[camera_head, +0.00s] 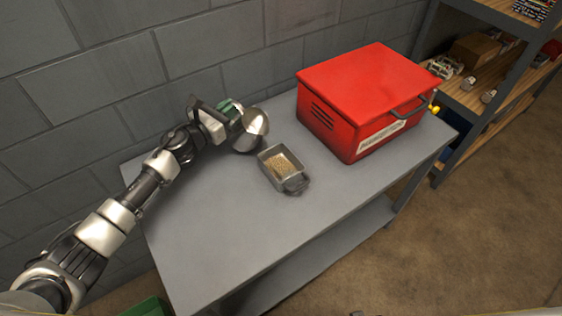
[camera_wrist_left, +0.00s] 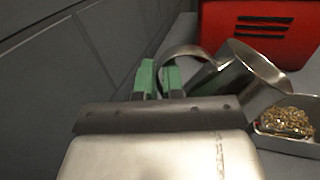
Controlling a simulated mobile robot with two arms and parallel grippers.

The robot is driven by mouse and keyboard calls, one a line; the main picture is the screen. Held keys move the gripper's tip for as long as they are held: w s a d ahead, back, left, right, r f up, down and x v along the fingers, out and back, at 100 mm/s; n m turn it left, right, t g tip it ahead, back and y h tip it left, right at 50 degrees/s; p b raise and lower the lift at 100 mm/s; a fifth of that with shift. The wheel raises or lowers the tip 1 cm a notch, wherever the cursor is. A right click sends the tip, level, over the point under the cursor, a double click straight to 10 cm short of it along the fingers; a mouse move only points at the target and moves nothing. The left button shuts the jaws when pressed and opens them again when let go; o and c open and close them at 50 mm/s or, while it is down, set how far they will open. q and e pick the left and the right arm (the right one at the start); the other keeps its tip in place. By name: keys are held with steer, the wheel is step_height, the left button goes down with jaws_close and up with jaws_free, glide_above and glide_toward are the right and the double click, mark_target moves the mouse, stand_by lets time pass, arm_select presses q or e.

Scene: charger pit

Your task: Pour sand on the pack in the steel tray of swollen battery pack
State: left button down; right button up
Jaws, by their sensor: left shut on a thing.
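The steel tray (camera_head: 267,173) sits on the grey table below and right of my left gripper (camera_head: 231,107). Tan sand (camera_head: 283,165) lies in the tray, and grains also show at the right edge of the left wrist view (camera_wrist_left: 286,121). I cannot make out the battery pack. My left gripper, with green finger pads (camera_wrist_left: 158,78), is shut on the handle of a steel mug (camera_head: 257,121). The mug (camera_wrist_left: 222,84) is tilted, with its mouth towards the tray. No falling sand is visible. My right gripper is out of view.
A red metal box (camera_head: 362,92) with a front handle stands at the table's back right. A block wall (camera_head: 130,70) runs behind the grey table (camera_head: 225,225). A shelf unit (camera_head: 480,98) stands right. The table's front left is clear.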

arm_select(q)
steer(key=f+n, duration=0.1)
steer(key=a+f+n+b, duration=0.1)
steer(key=n, duration=0.1)
steer(key=w+f+n, duration=0.1)
steer(key=shift+a+f, duration=0.2)
steer(key=shift+f+n+b, duration=0.35)
steer(key=shift+f+n, duration=0.45)
steer(key=shift+n, duration=0.4)
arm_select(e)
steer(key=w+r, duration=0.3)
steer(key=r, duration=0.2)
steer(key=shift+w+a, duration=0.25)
